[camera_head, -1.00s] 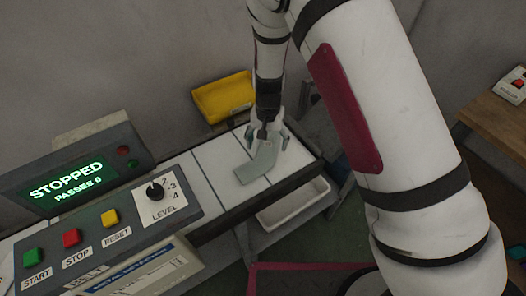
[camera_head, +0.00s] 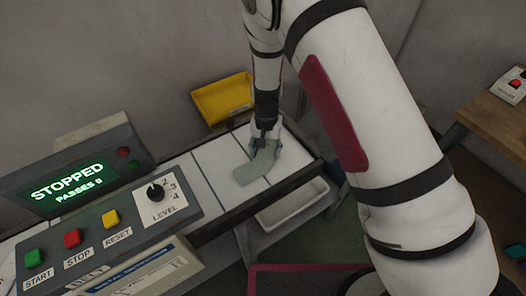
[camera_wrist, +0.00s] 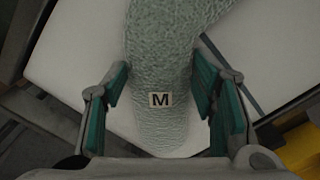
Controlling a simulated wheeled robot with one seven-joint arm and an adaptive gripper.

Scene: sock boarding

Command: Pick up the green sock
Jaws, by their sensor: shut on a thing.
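The pale grey-green sock (camera_head: 257,171) lies on the white segmented surface (camera_head: 208,162) near its far right end. It shows large in the wrist view (camera_wrist: 170,50), with a small tag marked M near the end by my gripper. My gripper (camera_head: 265,138) points down at the sock's upper end. The sock still appears to rest on the surface.
A control panel (camera_head: 130,215) reading STOPPED, with buttons and a level knob, stands at the left. A yellow bin (camera_head: 222,99) sits behind the surface. A white tray (camera_head: 290,208) is below its front edge. A wooden table (camera_head: 495,122) is at the right.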

